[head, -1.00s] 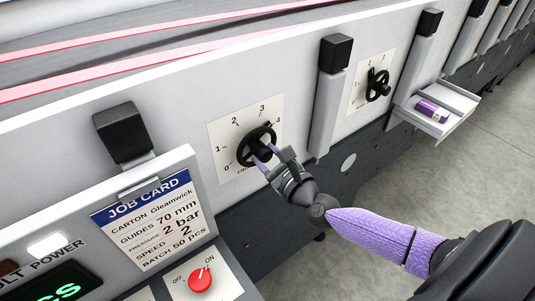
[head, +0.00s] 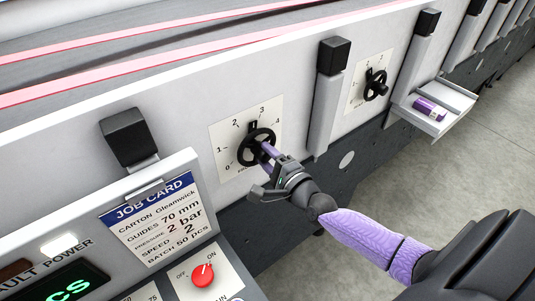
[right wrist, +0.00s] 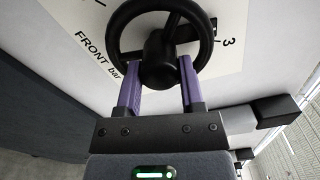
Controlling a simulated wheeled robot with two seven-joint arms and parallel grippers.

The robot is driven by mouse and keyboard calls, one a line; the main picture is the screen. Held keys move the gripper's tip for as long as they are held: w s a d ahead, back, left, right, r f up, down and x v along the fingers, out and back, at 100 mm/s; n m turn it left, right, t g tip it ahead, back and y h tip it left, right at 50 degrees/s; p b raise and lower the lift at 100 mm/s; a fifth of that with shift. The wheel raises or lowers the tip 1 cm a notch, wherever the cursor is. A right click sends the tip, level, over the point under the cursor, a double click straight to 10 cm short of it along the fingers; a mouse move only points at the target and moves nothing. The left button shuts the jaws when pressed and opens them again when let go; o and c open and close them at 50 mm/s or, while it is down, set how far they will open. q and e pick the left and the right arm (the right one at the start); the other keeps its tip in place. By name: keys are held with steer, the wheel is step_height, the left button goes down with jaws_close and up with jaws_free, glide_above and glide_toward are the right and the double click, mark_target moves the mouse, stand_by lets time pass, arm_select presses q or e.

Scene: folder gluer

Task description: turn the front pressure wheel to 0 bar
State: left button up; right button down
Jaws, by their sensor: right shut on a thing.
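The front pressure wheel (head: 252,158) is a black handwheel on a white dial plate (head: 222,140) marked 0 to 4. Its pointer stands between 2 and 3 in the head view. My right gripper (head: 266,149) reaches the wheel from the lower right and is shut on it. In the right wrist view, the purple fingers of the right gripper (right wrist: 158,78) lie on either side of the wheel's hub (right wrist: 160,55), and the plate reads "FRONT bar". My left gripper is not in view.
A job card (head: 155,222) reads pressure 2 bar. A red OFF/ON knob (head: 203,275) sits below it. A second black wheel (head: 375,86) is further right, beyond a grey post (head: 325,108). A small tray (head: 447,122) holds a purple item (head: 431,109).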

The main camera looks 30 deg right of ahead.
steer(key=n+p, duration=0.1)
steer(key=n, duration=0.6)
steer(key=shift+p, duration=0.4)
steer(key=n+p, duration=0.1)
steer(key=n, duration=0.5)
steer(key=shift+n, duration=0.4)
steer(key=n+p, duration=0.1)
steer(key=n, duration=0.5)
steer(key=shift+a+p, duration=0.1)
steer(key=shift+p, duration=0.2)
steer(key=n, duration=0.6)
steer(key=shift+n, duration=0.4)
steer(key=shift+c, duration=1)
jaws_free()
